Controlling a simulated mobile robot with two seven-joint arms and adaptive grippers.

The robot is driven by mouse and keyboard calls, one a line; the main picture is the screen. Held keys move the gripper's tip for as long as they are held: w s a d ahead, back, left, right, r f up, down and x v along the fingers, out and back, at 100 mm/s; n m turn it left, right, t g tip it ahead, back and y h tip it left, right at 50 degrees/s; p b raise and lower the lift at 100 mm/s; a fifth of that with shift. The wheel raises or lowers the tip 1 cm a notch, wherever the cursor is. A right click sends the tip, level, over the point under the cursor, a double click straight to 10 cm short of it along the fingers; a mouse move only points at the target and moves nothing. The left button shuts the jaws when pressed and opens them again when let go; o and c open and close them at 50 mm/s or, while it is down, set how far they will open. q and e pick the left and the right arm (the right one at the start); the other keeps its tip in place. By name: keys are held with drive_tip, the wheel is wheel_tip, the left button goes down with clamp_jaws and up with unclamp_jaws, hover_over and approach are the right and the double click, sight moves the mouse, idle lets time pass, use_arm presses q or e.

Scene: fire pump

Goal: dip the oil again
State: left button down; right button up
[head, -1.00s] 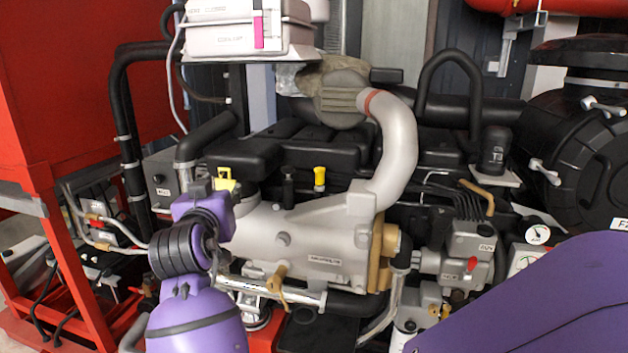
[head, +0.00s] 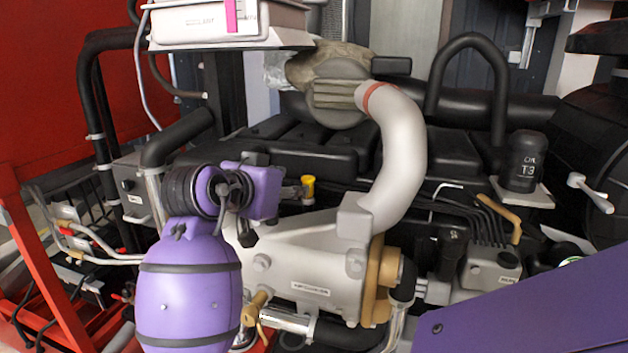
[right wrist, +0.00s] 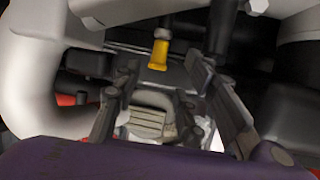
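The yellow dipstick handle (head: 308,185) stands upright on the engine, left of the big pale pipe. In the right wrist view, which looks upside down, the handle (right wrist: 159,53) sits below a grey collar. My right gripper (right wrist: 165,100) is open and empty, its two dark fingers well apart. The handle lies beyond the fingers, roughly in line with the gap, not between the tips. In the head view a purple arm of mine rises from the lower left; its gripper (head: 289,191) is just left of the handle.
The pale curved pipe (head: 400,150) rises close to the right of the handle. A beige-covered air filter (head: 335,88) is above it. A red frame (head: 40,280) stands at the left. A purple part of mine fills the lower right corner.

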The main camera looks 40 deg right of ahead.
sight(304, 183)
drive_tip(key=shift+d, duration=0.4)
drive_tip(key=x, duration=0.7)
drive_tip(key=shift+w+p, duration=0.1)
drive_tip(key=shift+p, duration=0.2)
clamp_jaws()
